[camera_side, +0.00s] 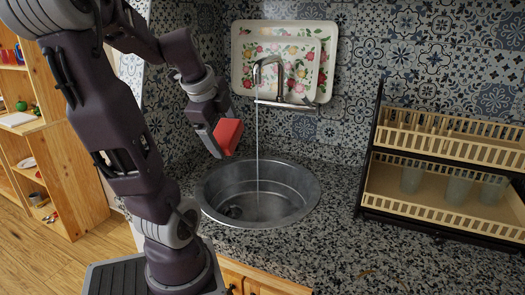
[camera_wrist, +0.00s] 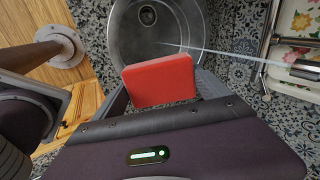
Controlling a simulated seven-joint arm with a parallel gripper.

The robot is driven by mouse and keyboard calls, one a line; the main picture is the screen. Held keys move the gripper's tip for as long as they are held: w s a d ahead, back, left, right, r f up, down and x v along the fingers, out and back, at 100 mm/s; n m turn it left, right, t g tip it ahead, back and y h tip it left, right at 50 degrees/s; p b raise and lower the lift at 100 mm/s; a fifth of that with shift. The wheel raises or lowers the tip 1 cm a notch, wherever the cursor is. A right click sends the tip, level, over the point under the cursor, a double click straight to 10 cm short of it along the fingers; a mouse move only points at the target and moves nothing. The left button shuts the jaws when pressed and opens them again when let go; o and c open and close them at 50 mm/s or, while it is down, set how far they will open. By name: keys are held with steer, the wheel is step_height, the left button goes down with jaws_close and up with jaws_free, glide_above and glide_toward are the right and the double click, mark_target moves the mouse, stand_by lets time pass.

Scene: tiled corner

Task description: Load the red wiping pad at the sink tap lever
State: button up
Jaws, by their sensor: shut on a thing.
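My gripper (camera_side: 215,139) is shut on the red wiping pad (camera_side: 228,134), above the back left rim of the sink. The pad also shows in the wrist view (camera_wrist: 159,81), held in front of my gripper (camera_wrist: 160,95). The metal sink tap (camera_side: 268,72) stands behind the sink, to the right of the pad and apart from it. Its lever (camera_side: 296,104) lies low across the tap in the side view. A thin stream of water falls from the tap into the round steel sink (camera_side: 305,190).
A two-tier dish rack (camera_side: 440,160) with several cups stands on the right of the speckled counter (camera_side: 340,240). Floral trays (camera_side: 243,55) lean against the tiled wall behind the tap. A wooden shelf (camera_side: 85,185) is at the left. The counter front is clear.

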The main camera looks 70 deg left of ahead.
mark_target(236, 134)
steer(key=shift+s+a+r, duration=0.1)
steer(key=shift+s, duration=0.15)
steer(key=shift+w+a, duration=0.2)
steer(key=w+a+f, duration=0.2)
steer(key=w+a, duration=0.6)
steer(key=w, duration=0.2)
steer(key=shift+a+f, duration=0.4)
steer(key=s+d, duration=0.5)
steer(key=s, duration=0.1)
steer(key=shift+d, duration=0.2)
stand_by(1.3)
steer(key=s+d+r, duration=0.1)
steer(key=s+r, duration=0.1)
steer(key=s+d+r, duration=0.1)
steer(key=d+r, duration=0.1)
steer(key=shift+s+d, duration=0.15)
steer(key=shift+s, duration=0.25)
